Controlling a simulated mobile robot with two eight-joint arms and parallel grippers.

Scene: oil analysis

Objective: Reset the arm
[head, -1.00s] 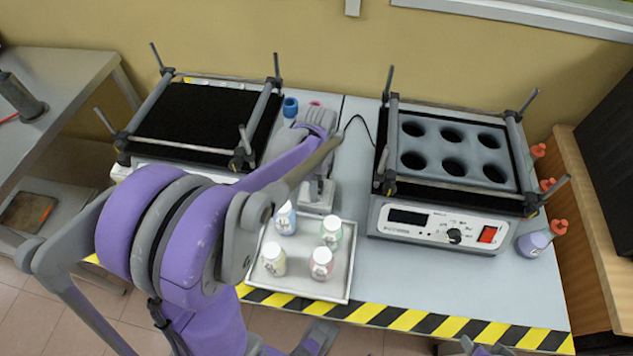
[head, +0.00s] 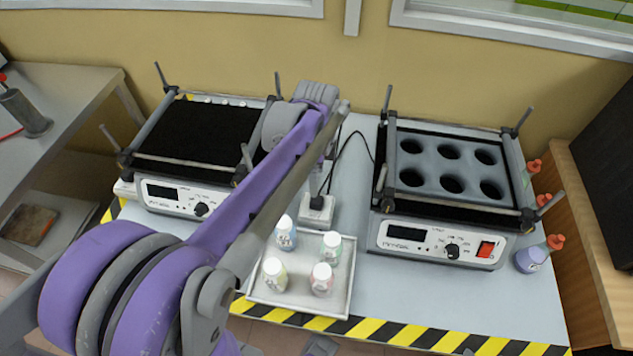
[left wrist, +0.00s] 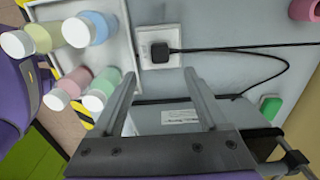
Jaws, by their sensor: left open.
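My left arm crosses the head view from the lower left up to the back middle, and its hand is mostly hidden behind the arm there. In the left wrist view my left gripper (left wrist: 160,70) is open, with nothing between its fingers. It is above the bench, beside a white power socket (left wrist: 152,62) with a black plug. The socket also shows in the head view (head: 316,212). My right gripper is not in view.
A metal tray (head: 300,256) holds blue (head: 285,234), green (head: 331,248), yellow (head: 274,274) and pink (head: 321,279) labelled bottles. Shaker machines stand left (head: 165,198) and right (head: 420,240). A flask with a red cap (head: 530,260) stands at the right.

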